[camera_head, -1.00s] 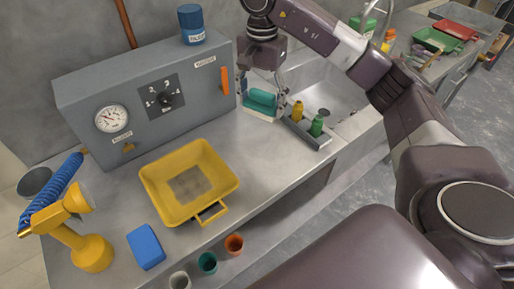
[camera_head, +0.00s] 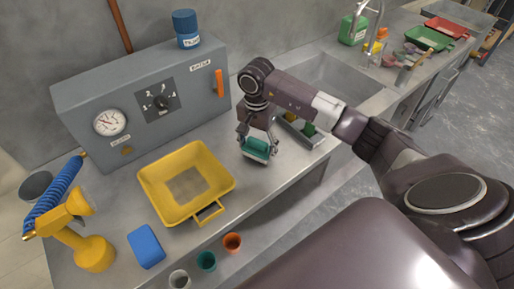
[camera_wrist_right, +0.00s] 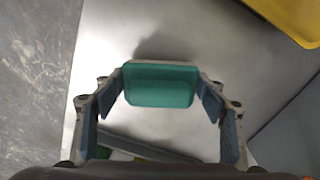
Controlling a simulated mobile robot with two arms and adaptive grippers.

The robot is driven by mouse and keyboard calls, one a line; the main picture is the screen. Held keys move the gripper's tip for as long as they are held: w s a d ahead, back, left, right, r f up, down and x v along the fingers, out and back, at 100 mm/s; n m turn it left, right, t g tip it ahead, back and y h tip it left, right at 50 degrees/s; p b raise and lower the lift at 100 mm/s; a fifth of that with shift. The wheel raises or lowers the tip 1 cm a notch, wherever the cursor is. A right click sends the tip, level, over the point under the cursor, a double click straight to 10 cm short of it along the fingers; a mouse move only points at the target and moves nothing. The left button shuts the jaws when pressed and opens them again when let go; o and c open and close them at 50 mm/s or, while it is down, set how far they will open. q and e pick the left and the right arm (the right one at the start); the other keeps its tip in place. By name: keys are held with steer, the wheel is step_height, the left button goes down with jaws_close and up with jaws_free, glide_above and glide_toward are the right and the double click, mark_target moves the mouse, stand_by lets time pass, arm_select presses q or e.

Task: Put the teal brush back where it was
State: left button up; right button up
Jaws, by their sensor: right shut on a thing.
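My right gripper (camera_head: 257,146) is shut on the teal brush (camera_head: 255,150), above the steel counter just right of the yellow sieve tray (camera_head: 226,196). The right wrist view shows the teal brush (camera_wrist_right: 160,84) level between the blue-padded fingers (camera_wrist_right: 160,98). Its pale bristles are mostly hidden beneath it. A shadow lies beside it on the counter; I cannot tell the exact height. A grey caddy (camera_head: 318,141) with a green bottle (camera_head: 309,129) stands behind and right of the gripper, partly covered by my arm. My left gripper is not in view.
A grey control box (camera_head: 100,100) with gauge, dial and orange handle stands behind. The sink (camera_head: 335,80) lies back right.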

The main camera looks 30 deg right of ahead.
steer(key=shift+f, duration=0.55)
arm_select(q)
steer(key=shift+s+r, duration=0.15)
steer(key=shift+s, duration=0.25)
arm_select(e)
steer(key=shift+f, duration=0.1)
steer(key=shift+f, duration=0.1)
steer(key=o, duration=1.3)
steer(key=shift+o, duration=0.2)
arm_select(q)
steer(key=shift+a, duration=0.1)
